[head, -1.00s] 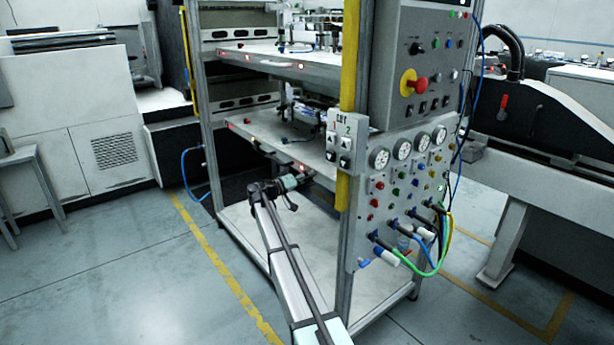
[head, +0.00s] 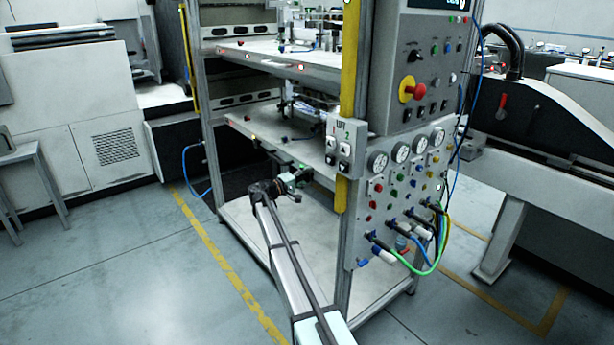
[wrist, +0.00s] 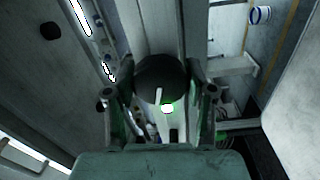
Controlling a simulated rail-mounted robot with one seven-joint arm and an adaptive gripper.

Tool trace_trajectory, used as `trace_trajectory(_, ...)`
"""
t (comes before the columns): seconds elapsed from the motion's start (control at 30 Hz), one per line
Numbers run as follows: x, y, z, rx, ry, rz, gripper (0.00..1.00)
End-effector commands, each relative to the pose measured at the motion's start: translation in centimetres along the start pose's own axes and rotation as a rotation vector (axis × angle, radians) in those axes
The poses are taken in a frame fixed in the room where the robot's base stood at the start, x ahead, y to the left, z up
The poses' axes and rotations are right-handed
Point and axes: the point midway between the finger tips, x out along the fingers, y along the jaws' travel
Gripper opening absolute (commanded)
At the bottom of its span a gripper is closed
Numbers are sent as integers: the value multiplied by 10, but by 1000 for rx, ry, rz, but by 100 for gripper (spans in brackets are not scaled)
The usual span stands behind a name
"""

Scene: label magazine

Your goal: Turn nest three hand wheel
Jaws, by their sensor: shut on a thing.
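A dark round hand wheel (wrist: 160,72) with a short white mark on its face sits between the two fingers of my gripper (wrist: 160,92) in the wrist view. The fingers are shut on it from both sides. A lit green lamp (wrist: 167,108) shows just below the wheel. In the head view my gripper (head: 303,176) is at the front edge of the lower shelf (head: 275,147) of the rack. The wheel itself is hidden there behind the gripper, and which nest it belongs to cannot be read.
A two-button switch box (head: 345,148) is on the yellow-edged post right of my gripper. A panel of gauges, buttons and hoses (head: 400,195) lies further right. The rack's bottom board (head: 300,240) is bare below. Open floor (head: 130,270) lies to the left.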

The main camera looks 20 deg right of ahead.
Motion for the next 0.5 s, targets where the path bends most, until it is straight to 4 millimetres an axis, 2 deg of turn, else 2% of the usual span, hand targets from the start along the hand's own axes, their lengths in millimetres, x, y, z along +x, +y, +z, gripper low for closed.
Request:
trace_trajectory(0.4, 2, 1, 0, -8, 0, 3, 20)
trace_trajectory(0.43, 2, 1, 0, -8, 0, 3, 58)
trace_trajectory(0.5, 2, 1, 0, -7, -1, 2, 80)
